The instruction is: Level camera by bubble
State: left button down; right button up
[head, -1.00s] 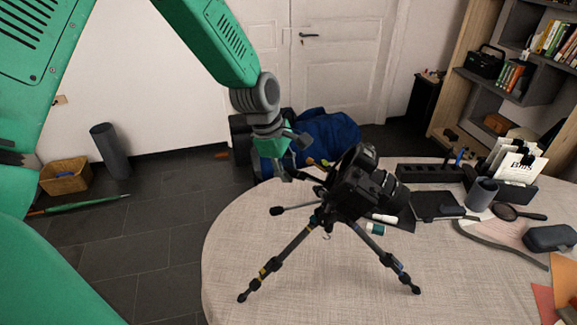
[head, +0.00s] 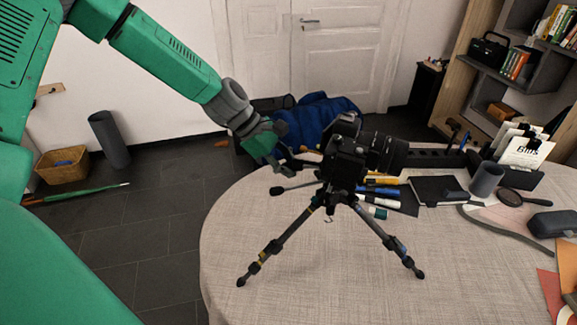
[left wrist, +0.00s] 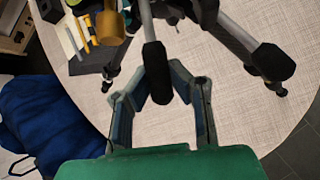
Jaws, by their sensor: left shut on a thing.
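The black camera (head: 346,160) sits on the tripod head, its body near upright and its lens (head: 385,153) pointing right, roughly level. The tripod (head: 268,257) stands with legs spread on the table. My left gripper (head: 289,152) is left of the camera, shut on a tripod handle. In the left wrist view, the black grip of this handle (left wrist: 155,72) lies between the fingers of my left gripper (left wrist: 165,88). A second handle (head: 283,190) sticks out left below; its black grip also shows in the wrist view (left wrist: 272,62). I cannot make out the bubble. My right gripper is out of view.
The round table (head: 310,285) is bare in front of the tripod. Markers (head: 378,190), a black tablet (head: 437,190), a grey cup (head: 486,180) and a magnifier (head: 510,197) lie behind and right. A blue bag (head: 320,115) is on the floor beyond.

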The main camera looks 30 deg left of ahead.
pick_arm(q)
jog(key=shift+d, duration=0.1)
dwell(0.6)
jog(key=c, duration=1.4)
grip_release()
jog(key=shift+f, duration=0.1)
jog(key=shift+a+r, duration=0.2)
jog(key=shift+r, duration=0.05)
jog(key=v, duration=1.1)
jog(key=shift+a, duration=0.2)
